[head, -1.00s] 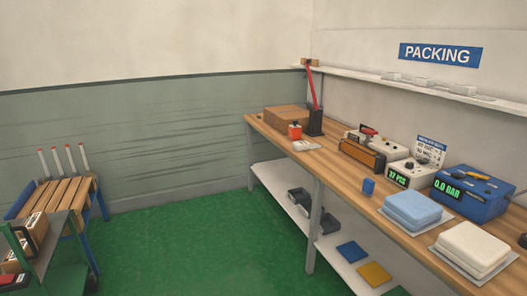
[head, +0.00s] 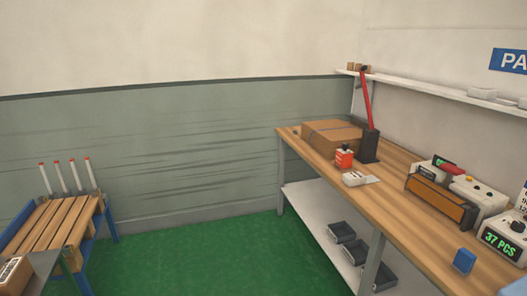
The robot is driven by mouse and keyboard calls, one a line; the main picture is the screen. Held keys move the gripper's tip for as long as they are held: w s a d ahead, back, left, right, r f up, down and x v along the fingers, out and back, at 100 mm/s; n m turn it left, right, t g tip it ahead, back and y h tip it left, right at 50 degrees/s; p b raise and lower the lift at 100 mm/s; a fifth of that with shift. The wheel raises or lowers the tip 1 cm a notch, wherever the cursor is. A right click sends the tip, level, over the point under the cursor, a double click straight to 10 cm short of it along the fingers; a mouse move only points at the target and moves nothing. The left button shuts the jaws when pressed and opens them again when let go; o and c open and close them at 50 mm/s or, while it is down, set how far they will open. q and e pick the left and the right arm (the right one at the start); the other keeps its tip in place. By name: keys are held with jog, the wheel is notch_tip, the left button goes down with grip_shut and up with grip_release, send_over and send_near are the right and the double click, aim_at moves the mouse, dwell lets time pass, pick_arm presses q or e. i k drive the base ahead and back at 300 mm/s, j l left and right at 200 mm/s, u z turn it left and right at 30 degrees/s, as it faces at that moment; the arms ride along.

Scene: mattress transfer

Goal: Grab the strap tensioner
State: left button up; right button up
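A tool with a long red lever on a black base (head: 370,147) stands upright at the far end of the wooden workbench (head: 405,230). A smaller red-handled piece (head: 453,169) lies by the white devices further right. I cannot tell for sure which of these is the strap tensioner. Neither of my grippers is in view.
By the lever stand a brown carton (head: 332,135), an orange-red container (head: 344,158) and a white item (head: 355,179). A blue block (head: 464,261) is nearer. A slatted wooden stand (head: 52,228) is at left. The green floor (head: 215,262) between is clear.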

aim_at(344, 160)
jog(key=i, duration=1.45)
jog(key=i+j+z, duration=0.2)
jog(key=i, duration=0.45)
jog(key=i+j+z, duration=0.2)
jog(key=i, duration=0.45)
jog(key=l, duration=0.1)
